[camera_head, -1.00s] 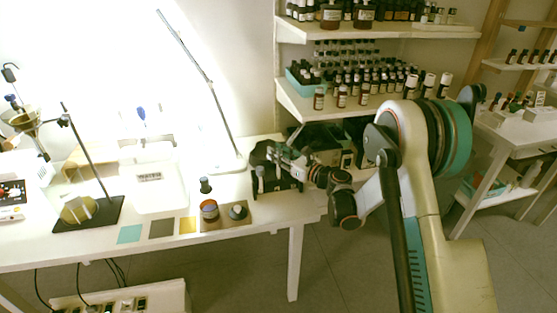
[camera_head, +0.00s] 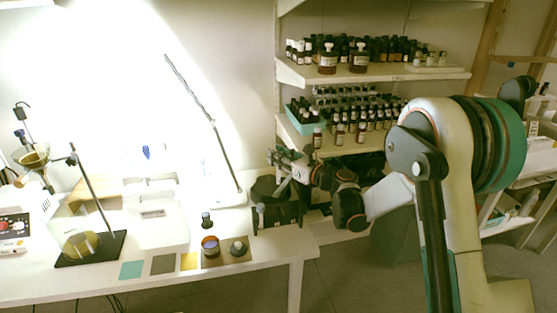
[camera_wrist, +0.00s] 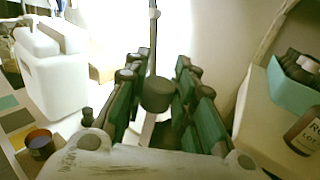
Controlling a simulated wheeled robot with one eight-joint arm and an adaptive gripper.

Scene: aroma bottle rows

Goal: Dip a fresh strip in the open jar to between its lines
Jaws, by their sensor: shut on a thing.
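The open jar (camera_head: 210,247) is amber with a dark bluish inside and stands on a brown mat near the table's front edge. In the wrist view the jar (camera_wrist: 40,143) is at lower left, apart from my gripper. My gripper (camera_head: 279,157) is to the right of the jar and higher, over the black rack. In the wrist view my gripper's green-padded fingers (camera_wrist: 160,72) have a dark cylindrical piece (camera_wrist: 157,95) between them. A pale sliver (camera_wrist: 150,126) shows below that piece. I cannot tell whether it is a strip, and no lines are visible.
A grey-topped item (camera_head: 238,249) stands beside the jar, with a small dark bottle (camera_head: 207,219) behind. The black rack (camera_head: 290,214) stands at the table's right end. A lamp pole (camera_head: 204,110) rises behind. Shelves of bottles (camera_head: 375,75) are at the right.

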